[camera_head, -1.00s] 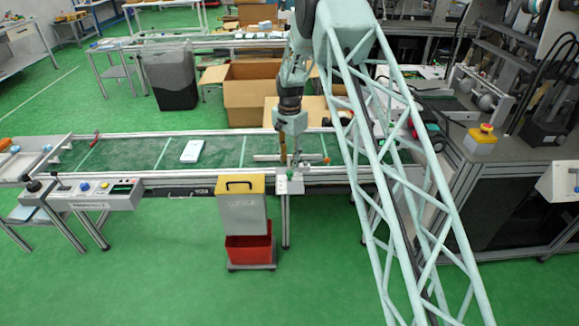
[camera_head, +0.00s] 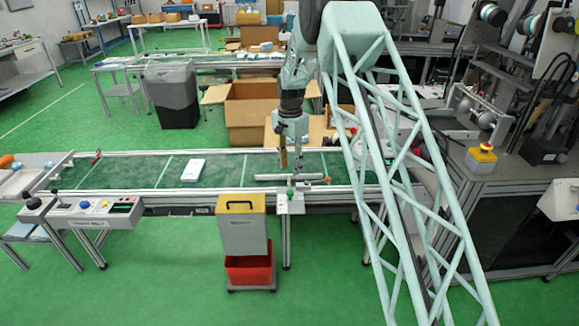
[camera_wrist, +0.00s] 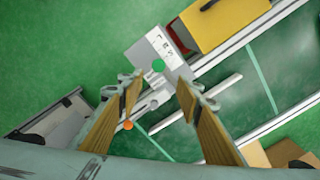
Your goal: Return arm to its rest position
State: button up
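My gripper (camera_head: 291,160) hangs from my arm above the right part of the green conveyor belt, fingers pointing down. In the wrist view my gripper (camera_wrist: 152,92) has its two wooden-coloured fingers spread apart. Nothing shows between them except the conveyor edge and a small control box (camera_wrist: 160,50) with a green button below. The same control box (camera_head: 291,201) stands at the belt's front edge in the head view. A white packet (camera_head: 193,169) lies on the conveyor belt (camera_head: 225,172), left of my gripper and apart from it.
A yellow-topped grey bin over a red bucket (camera_head: 249,270) stands in front of the belt. A control panel (camera_head: 90,211) is at the left. A cardboard box (camera_head: 252,108) is behind the belt. Machinery with a yellow emergency-stop box (camera_head: 481,158) fills the right.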

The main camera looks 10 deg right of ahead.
jog(key=s+r+n, duration=0.1)
jog(key=s+r, duration=0.3)
jog(key=r, duration=0.3)
jog(key=s+r+n+t, duration=0.1)
jog(key=s+r, duration=0.3)
jog(key=r, duration=0.3)
jog(key=s+r+n, duration=0.1)
jog(key=s+r, duration=0.3)
jog(key=r, duration=0.3)
jog(key=s+r+n+t, duration=0.1)
jog(key=s+r+n, duration=0.1)
jog(key=s+r, duration=1.3)
jog(key=s+a+r+n+t, duration=0.1)
jog(key=s+r+n, duration=0.15)
jog(key=s, duration=0.85)
jog(key=s+r+n, duration=0.1)
jog(key=s+r, duration=0.2)
jog(key=s, duration=0.7)
jog(key=s+f+n+t, duration=0.1)
jog(key=s+f+n, duration=0.1)
jog(key=s, duration=1.7)
jog(key=shift+s+f+n, duration=0.35)
jog(key=shift+s+f, duration=0.05)
jog(key=shift+f, duration=0.25)
jog(key=shift+c, duration=0.5)
